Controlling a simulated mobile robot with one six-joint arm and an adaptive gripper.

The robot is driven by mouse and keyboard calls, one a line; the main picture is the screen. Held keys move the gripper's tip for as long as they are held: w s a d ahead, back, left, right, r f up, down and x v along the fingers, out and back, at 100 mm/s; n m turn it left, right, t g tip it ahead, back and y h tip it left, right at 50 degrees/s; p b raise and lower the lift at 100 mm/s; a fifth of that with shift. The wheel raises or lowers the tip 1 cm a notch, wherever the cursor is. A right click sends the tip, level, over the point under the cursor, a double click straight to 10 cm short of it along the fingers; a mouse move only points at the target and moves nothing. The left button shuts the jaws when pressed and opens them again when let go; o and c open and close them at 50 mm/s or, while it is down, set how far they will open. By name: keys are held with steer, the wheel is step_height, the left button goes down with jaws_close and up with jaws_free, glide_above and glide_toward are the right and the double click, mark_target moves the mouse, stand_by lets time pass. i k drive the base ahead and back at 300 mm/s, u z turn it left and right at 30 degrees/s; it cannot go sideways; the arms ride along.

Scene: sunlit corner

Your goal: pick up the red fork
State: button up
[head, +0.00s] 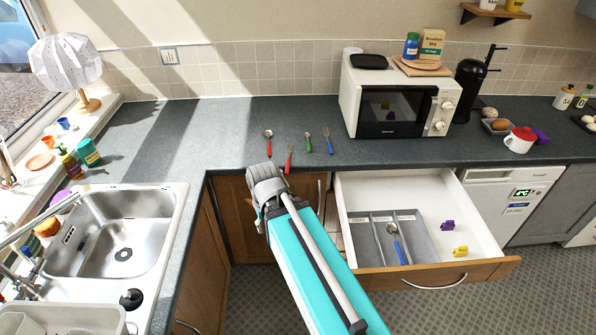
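The red fork (289,159) appears to lie on the grey worktop near its front edge. Its small head points to the back, and its lower end is close to my arm. My gripper (263,204) is at the end of my teal arm, in front of the worktop edge and just left of the fork. The wrist covers most of the gripper, so its fingers cannot be made out. A red-handled spoon (268,147) lies to the left of the fork.
A green-handled utensil (308,144) and a blue fork (329,145) lie to the right. The open drawer (475,215) juts out below, with a grey cutlery tray (420,240) in it. A microwave (400,100) stands behind right; the sink (120,235) is left.

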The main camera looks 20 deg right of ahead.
mark_target(287, 170)
steer(key=u, duration=0.05)
steer(key=k, duration=1.05)
steer(key=z, duration=0.85)
steer(key=i, duration=1.7)
